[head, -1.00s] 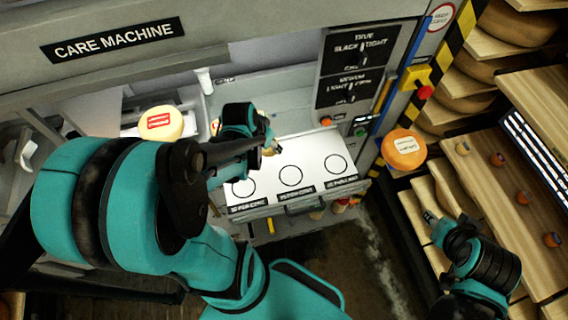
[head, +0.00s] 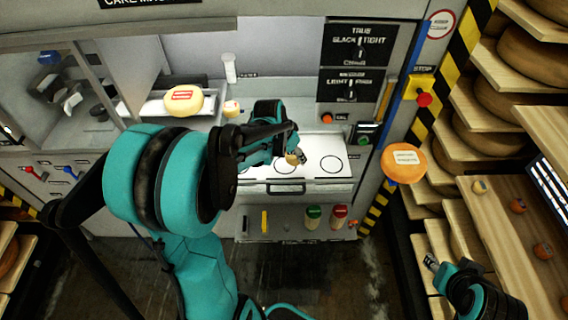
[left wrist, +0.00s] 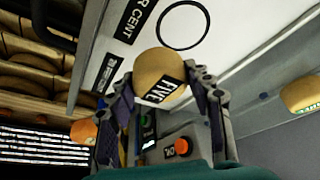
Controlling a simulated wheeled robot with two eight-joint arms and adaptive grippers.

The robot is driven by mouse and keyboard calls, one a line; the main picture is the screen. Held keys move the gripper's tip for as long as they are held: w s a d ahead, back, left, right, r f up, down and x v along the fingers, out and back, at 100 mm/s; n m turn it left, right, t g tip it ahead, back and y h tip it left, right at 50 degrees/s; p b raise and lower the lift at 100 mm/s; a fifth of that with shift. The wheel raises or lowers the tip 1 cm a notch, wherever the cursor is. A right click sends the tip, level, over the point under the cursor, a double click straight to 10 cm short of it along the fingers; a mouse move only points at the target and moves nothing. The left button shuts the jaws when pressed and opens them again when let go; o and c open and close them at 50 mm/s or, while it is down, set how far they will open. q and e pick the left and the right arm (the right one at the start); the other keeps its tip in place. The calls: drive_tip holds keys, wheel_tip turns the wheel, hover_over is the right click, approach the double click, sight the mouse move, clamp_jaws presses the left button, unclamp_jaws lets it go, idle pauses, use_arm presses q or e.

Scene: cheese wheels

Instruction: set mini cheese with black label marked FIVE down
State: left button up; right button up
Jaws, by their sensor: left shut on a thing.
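The mini cheese (left wrist: 157,66) is a small tan round with a black label reading FIVE. My left gripper (left wrist: 162,84) is shut on it, one finger on each side. In the head view the cheese (head: 291,159) shows small at the tip of my left gripper (head: 298,157), over the white panel (head: 312,187) with ring marks. One ring is clear to its right; my arm covers the panel's left part. Whether the cheese touches the panel cannot be told. My right gripper (head: 431,262) is low at the right, away from the panel, its fingers too small to read.
An orange cheese (head: 403,163) is at the machine's right edge. Shelves with cheese wheels (head: 490,95) and a board with several mini cheeses (head: 480,187) stand right.

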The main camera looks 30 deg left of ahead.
use_arm(q)
hover_over(284, 165)
wheel_tip(284, 165, down, 3)
drive_tip(key=shift+d+r+b, duration=0.1)
drive_tip(key=shift+b, duration=0.2)
wheel_tip(284, 165, down, 3)
drive_tip(key=shift+f+b, duration=0.1)
drive_tip(key=shift+b, duration=0.35)
drive_tip(key=shift+w+f, duration=0.1)
drive_tip(key=shift+f, duration=0.25)
drive_tip(key=shift+f, duration=0.15)
drive_tip(key=o, duration=1.2)
